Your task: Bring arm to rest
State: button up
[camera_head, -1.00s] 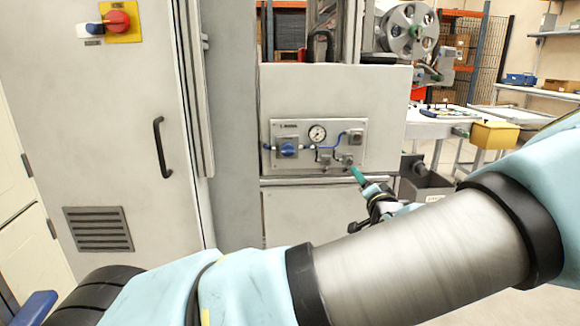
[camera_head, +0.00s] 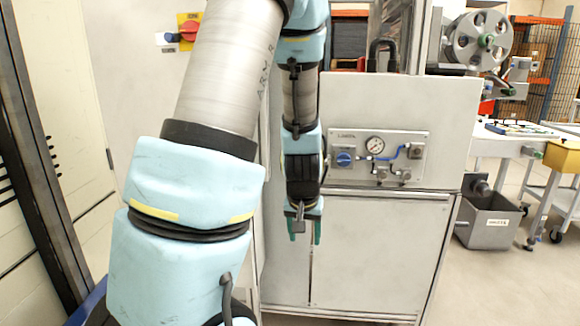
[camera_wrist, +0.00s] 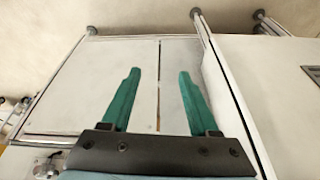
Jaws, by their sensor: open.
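My gripper (camera_head: 304,228) hangs pointing down in front of the machine's lower white panel in the head view. My arm is folded, with a large forearm link rising on the left and the wrist hanging down at the middle. In the wrist view the two green fingers of my gripper (camera_wrist: 155,98) stand wide apart with nothing between them. The machine's lower panels (camera_wrist: 100,75) lie beyond the fingertips. I see no contact between the fingers and the machine.
A gauge panel (camera_head: 378,158) with a blue knob is right of my wrist. A reel (camera_head: 477,41) is at the upper right. A grey bin (camera_head: 488,228) stands on the floor at the right. A yellow box (camera_head: 563,157) is farther right. The floor at the lower right is clear.

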jog(key=s+a+r+n+g, duration=0.2)
jog(key=s+a+r, duration=0.4)
jog(key=s+a, duration=0.45)
notch_tip(320, 180, up, 14)
jog(key=w+p, duration=0.1)
jog(key=p, duration=1.4)
jog(key=shift+d+r, duration=0.15)
jog(key=shift+r, duration=0.05)
jog(key=shift+w, duration=0.1)
